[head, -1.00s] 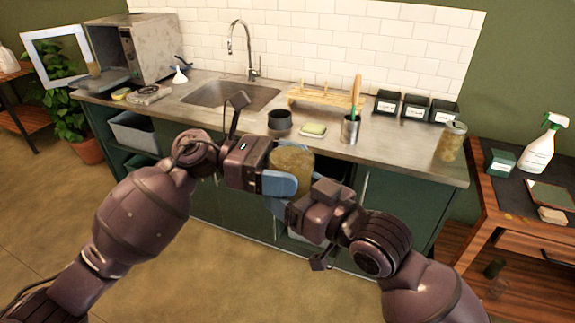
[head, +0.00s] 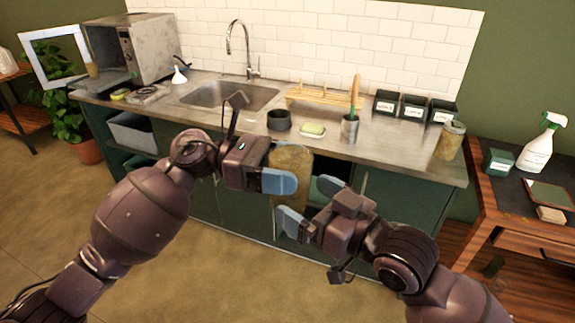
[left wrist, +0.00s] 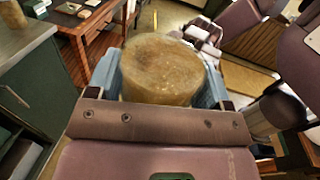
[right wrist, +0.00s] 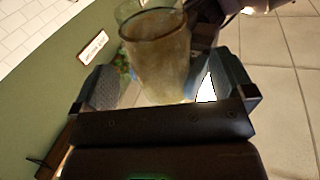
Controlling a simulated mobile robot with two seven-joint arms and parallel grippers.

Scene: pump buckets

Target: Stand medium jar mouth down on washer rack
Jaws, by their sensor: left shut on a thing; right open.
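A brownish, dusty glass jar (head: 291,158) is clamped between the blue fingers of my left gripper (head: 292,172), in front of the counter. The left wrist view shows a flat round end of this jar (left wrist: 163,70); the right wrist view shows a hollow-looking rim at its upper end (right wrist: 150,20). My right gripper (head: 310,203) is open, below and right of the jar, and appears apart from it. A metal box-shaped appliance (head: 142,50) with a light-framed open door (head: 58,55) stands at the back left; its interior is hardly visible.
A similar jar (head: 449,140) stands at the counter's right end. A dark cup (head: 279,119), a soap dish (head: 312,130), a utensil cup (head: 350,129) and a wooden rack (head: 318,97) stand behind my grippers. The sink (head: 230,94) is empty. The floor at left is clear.

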